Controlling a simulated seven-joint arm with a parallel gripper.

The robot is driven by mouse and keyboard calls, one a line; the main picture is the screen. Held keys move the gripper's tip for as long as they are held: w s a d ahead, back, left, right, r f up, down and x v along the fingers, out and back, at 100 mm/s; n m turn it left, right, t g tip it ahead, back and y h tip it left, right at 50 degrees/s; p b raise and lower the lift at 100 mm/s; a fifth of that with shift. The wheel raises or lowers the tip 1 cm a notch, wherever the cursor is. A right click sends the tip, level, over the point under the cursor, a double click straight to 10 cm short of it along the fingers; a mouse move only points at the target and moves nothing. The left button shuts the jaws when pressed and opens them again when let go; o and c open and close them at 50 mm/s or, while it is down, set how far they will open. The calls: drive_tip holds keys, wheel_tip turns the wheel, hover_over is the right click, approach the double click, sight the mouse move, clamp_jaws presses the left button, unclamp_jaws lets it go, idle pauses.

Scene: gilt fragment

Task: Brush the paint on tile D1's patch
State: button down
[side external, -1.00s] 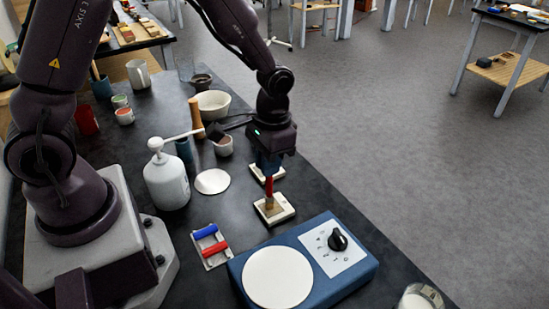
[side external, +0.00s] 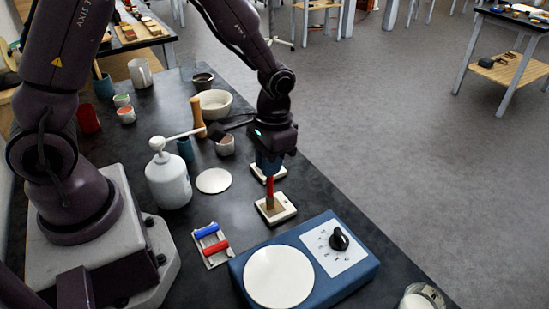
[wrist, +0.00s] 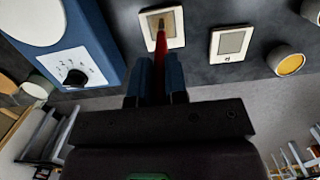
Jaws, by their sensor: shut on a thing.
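My gripper (side external: 268,168) is shut on a red-handled brush (side external: 269,187) and holds it upright, bristles down. The handle also shows between the fingers in the wrist view (wrist: 160,50). The bristles are at the patch of a cream tile (side external: 285,214), also in the wrist view (wrist: 177,37); they look to be touching it, and hide part of the patch. A second cream tile (wrist: 214,46) with a grey patch lies beside it, partly behind my gripper in the side view. Its small mark and any label on the first tile are too small to read.
A blue device (side external: 345,268) with a white disc and black knob stands in front of the tiles. A rack with blue and red rollers (side external: 212,245), a white disc (side external: 214,180), a white pump bottle (side external: 168,182) and a bowl (side external: 215,104) stand left of my gripper.

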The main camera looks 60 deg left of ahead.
drive_tip(key=shift+s+r, duration=0.1)
drive_tip(key=shift+s, duration=0.25)
drive_tip(key=w, duration=0.2)
drive_tip(key=shift+w, duration=0.35)
idle(1.9)
